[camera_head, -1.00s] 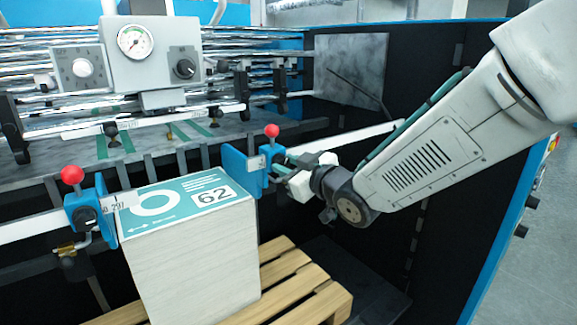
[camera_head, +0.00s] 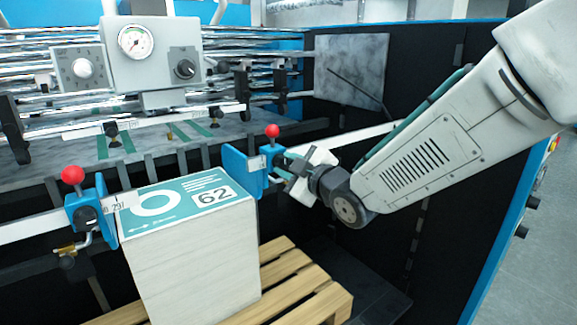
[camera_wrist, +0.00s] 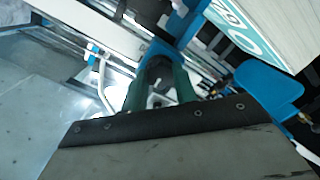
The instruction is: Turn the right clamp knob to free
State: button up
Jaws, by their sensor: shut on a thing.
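The right clamp (camera_head: 246,172) is a blue block with a red ball handle (camera_head: 272,131), standing at the right edge of the paper stack. My gripper (camera_head: 284,164) reaches it from the right and is shut on the black right clamp knob. In the wrist view the dark round knob (camera_wrist: 157,72) sits between the green fingers of my gripper (camera_wrist: 160,90). The knob's pointer and marks are too small or hidden to read. The left clamp (camera_head: 88,212), also blue with a red ball, has a black knob facing out.
The paper stack (camera_head: 190,260), labelled 62, stands on a wooden pallet (camera_head: 305,292) just left of my gripper. A white rail (camera_head: 350,143) carries the clamps. A grey box with a gauge (camera_head: 152,55) is at upper left. A dark side wall (camera_head: 440,110) lies behind my arm.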

jog(key=shift+f, duration=0.1)
jog(key=o, duration=1)
jog(key=v, duration=0.8)
jog(key=d+f+m+g+h, duration=0.3)
jog(key=d+f+m+h, duration=0.15)
jog(key=f, duration=0.25)
jog(key=s+d+f+m+g+h, duration=0.4)
jog(key=s+d, duration=0.4)
jog(key=s+d+r+m+g, duration=0.2)
jog(key=s, duration=0.4)
jog(key=s+d+r+m+g, duration=0.1)
jog(key=s+d+r+m, duration=0.1)
jog(key=s, duration=0.5)
jog(key=s+d+r+m+g+h, duration=0.1)
jog(key=s+d+r+m+g, duration=0.1)
jog(key=s, duration=0.4)
jog(key=shift+s+d+r+m+g, duration=0.15)
jog(key=shift+s+d+m+g, duration=0.15)
jog(key=shift+d+m, duration=0.4)
